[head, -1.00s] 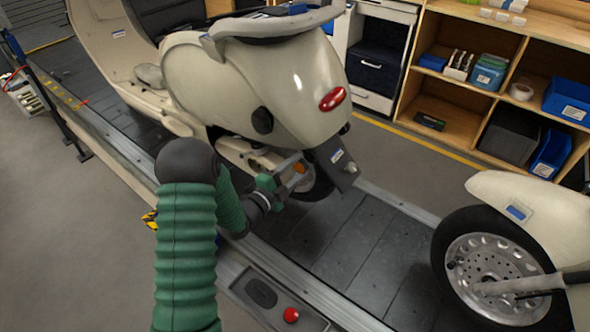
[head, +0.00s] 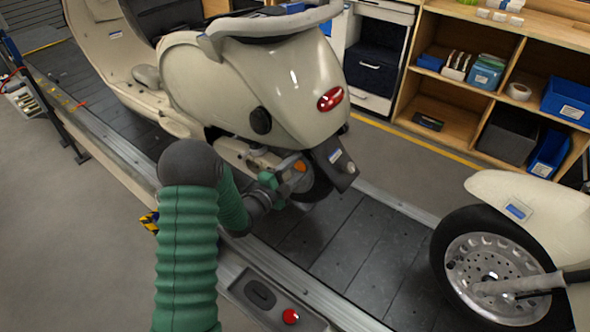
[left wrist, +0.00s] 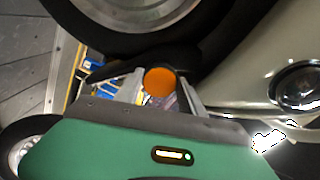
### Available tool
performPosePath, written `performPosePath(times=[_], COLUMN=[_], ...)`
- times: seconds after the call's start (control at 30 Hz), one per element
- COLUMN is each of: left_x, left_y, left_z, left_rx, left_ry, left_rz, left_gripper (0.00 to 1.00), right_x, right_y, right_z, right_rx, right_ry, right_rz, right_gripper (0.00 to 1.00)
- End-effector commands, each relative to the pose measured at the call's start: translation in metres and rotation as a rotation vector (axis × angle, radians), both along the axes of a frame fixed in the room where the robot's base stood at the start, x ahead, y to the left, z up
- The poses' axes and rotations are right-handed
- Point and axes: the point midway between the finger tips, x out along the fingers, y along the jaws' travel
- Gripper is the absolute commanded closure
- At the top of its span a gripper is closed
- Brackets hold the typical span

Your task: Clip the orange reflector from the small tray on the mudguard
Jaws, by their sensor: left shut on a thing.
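The orange reflector (head: 300,166) is a small round disc between the fingertips of my left gripper (head: 290,172), beside the scooter's rear wheel. In the left wrist view the orange reflector (left wrist: 160,82) faces the camera between the two fingers of the left gripper (left wrist: 158,90), which is shut on it. The dark mudguard (head: 329,158) hangs behind the cream scooter, just right of the reflector. I cannot tell whether the reflector touches it. The small tray cannot be made out. My right gripper is not in view.
The cream scooter body (head: 255,85) rises above my gripper. The slat conveyor (head: 350,235) is bare between this scooter and another wheel (head: 490,270) at right. A panel with a red button (head: 291,316) is at the near edge. Shelves (head: 470,100) stand behind.

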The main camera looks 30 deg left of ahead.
Motion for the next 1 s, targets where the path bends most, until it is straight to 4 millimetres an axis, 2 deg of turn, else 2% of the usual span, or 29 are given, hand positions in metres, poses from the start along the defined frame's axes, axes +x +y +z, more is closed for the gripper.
performPosePath(times=[0.53, 1.0], left_x=[0.017, 0.018], left_y=[-0.002, -0.002], left_z=[0.0, 0.0], left_rx=[-0.001, -0.001], left_ry=[-0.002, -0.001], left_rz=[0.001, 0.0], left_gripper=[0.92, 0.92], right_x=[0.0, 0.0], right_y=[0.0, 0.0], right_z=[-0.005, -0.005], right_rx=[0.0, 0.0], right_ry=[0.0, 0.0], right_rz=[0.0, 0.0], right_gripper=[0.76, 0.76])
